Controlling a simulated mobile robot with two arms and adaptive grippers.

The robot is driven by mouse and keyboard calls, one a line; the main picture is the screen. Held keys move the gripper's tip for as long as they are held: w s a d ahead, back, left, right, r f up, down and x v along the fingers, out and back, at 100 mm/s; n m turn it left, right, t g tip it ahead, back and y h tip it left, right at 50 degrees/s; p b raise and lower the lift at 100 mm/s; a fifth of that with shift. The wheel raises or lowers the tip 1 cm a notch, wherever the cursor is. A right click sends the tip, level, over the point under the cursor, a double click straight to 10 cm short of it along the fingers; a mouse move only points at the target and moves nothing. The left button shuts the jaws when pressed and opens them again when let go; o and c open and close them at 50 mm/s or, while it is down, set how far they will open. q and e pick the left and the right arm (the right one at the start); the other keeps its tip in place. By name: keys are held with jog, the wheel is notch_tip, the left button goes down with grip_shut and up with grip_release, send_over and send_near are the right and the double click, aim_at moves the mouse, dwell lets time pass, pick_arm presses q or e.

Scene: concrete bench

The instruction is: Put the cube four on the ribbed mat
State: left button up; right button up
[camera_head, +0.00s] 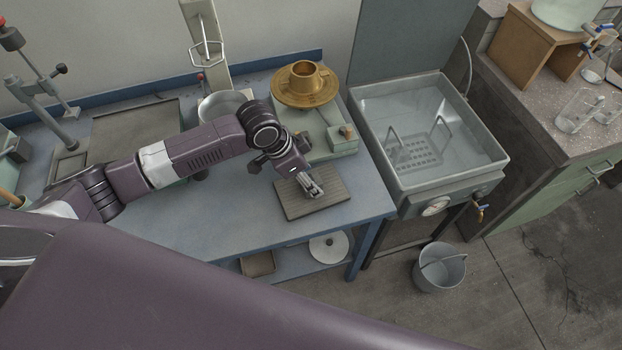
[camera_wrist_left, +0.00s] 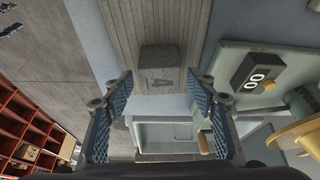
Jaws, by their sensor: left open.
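The ribbed mat (camera_head: 295,209) lies flat near the front right of the blue bench. In the left wrist view the mat (camera_wrist_left: 118,30) runs up the top middle, with the grey cube four (camera_wrist_left: 158,60) on it and a "4" on its near face. My left gripper (camera_head: 313,189) hangs over the mat in the head view and largely hides the cube there. In the left wrist view the left gripper (camera_wrist_left: 162,92) is open, its blue pads apart and the cube beyond the tips between them. I see no contact. My right gripper is not in view.
A green-grey device with a brass cup and plate (camera_head: 305,85) stands just behind the mat. A metal bowl (camera_head: 222,103) is behind my arm. A water bath (camera_head: 428,145) stands to the right, with a bucket (camera_head: 439,270) on the floor.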

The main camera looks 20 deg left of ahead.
pick_arm(q)
jog(key=b+v, duration=0.1)
jog(key=v, duration=0.9)
jog(key=shift+r, duration=0.35)
jog(key=shift+s, duration=0.1)
